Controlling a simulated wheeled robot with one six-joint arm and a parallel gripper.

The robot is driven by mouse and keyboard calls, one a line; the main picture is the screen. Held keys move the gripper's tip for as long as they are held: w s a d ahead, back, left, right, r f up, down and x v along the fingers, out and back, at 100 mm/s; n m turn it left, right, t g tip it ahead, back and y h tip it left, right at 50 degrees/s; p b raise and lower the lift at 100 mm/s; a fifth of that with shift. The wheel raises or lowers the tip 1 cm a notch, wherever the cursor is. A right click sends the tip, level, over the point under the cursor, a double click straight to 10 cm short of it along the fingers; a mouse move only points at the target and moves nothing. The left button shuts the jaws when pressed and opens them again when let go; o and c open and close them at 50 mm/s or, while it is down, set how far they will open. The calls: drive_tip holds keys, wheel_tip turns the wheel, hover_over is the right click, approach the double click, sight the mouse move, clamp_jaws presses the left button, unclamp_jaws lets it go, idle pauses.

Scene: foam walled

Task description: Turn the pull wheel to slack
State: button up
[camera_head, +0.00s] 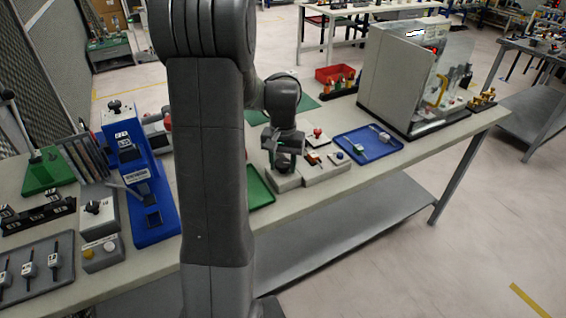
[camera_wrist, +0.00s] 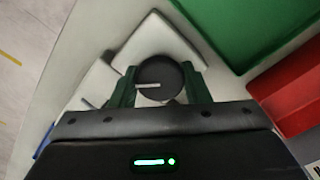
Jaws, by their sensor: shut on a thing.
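The pull wheel (camera_wrist: 160,75) is a dark round knob with a white line across it, on a pale block (camera_wrist: 155,35). My gripper (camera_wrist: 160,88) has one finger on each side of the wheel and is shut on it. The white line on the wheel points to the left in the wrist view. In the head view my gripper (camera_head: 285,158) points down over the pale grey block (camera_head: 285,183) on the bench, and hides the wheel there. I cannot make out any slack mark.
Right beside the block is another fixture (camera_head: 325,168) with small parts, then a blue tray (camera_head: 372,145). A green tray (camera_head: 259,190) lies left of the block. A blue press (camera_head: 147,185) and a clear-fronted cabinet (camera_head: 415,85) stand farther out.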

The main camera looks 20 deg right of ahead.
drive_tip(key=n, duration=1.4)
drive_tip(key=shift+n, duration=0.4)
drive_tip(key=n, duration=1.1)
drive_tip(key=shift+r+n, duration=0.1)
drive_tip(key=shift+n, duration=0.2)
drive_tip(key=o, duration=1)
drive_tip(key=shift+c, duration=0.2)
